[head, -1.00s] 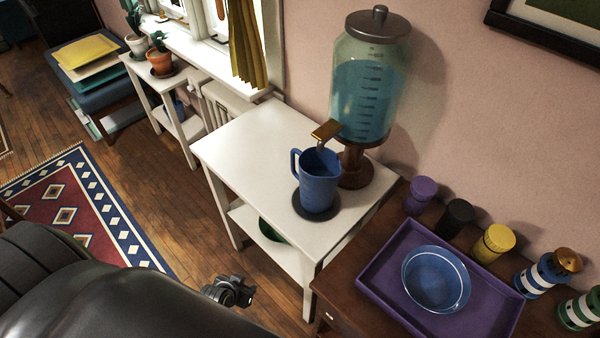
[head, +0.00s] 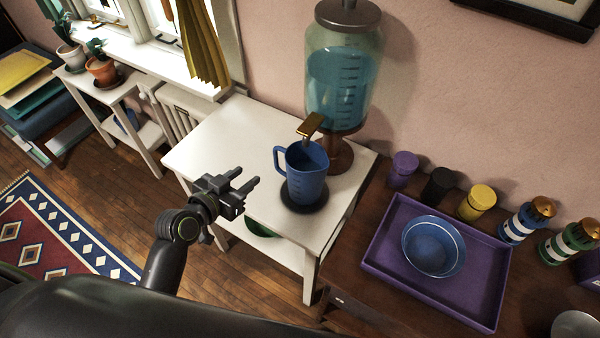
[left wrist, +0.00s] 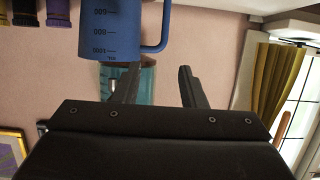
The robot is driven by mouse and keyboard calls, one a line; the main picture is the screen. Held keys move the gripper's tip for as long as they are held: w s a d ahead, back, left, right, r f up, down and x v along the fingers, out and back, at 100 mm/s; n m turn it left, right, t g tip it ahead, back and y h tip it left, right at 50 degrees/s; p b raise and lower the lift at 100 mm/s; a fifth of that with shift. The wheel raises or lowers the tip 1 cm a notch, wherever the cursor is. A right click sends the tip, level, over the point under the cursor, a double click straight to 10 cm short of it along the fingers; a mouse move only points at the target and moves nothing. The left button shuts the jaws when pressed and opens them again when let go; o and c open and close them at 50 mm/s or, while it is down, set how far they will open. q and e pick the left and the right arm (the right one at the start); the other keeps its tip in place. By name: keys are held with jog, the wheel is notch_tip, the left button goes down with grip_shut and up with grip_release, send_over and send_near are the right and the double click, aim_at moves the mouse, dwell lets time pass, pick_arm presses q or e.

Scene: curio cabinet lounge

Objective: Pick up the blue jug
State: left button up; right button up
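The blue jug (head: 306,175) stands upright on a dark round coaster (head: 304,200) on the white table (head: 222,140), under the dispenser's brass tap. Its handle points left in the head view. My left gripper (head: 250,186) is open and empty, left of the jug and apart from it, with its fingers pointing toward it. In the left wrist view the jug (left wrist: 122,30) appears upside down at the top, with its handle and measuring marks showing, beyond the two spread fingers (left wrist: 158,80). My right gripper is not in view.
A glass dispenser (head: 342,80) of blue liquid stands close behind the jug. A brown cabinet to the right holds a purple tray (head: 385,262) with a blue bowl (head: 434,246), and several coloured jars. The table's left part is clear.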

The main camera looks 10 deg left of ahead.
pick_arm(q)
jog(key=p, duration=0.2)
send_near(274, 151)
jog(key=x, duration=0.5)
jog(key=shift+p+x, duration=0.45)
jog(key=shift+x, duration=0.6)
jog(key=x, duration=0.3)
jog(key=shift+w+f+p, duration=0.15)
jog(key=shift+f+p, duration=0.2)
jog(key=shift+w, duration=0.15)
jog(key=shift+f, duration=0.1)
grip_shut()
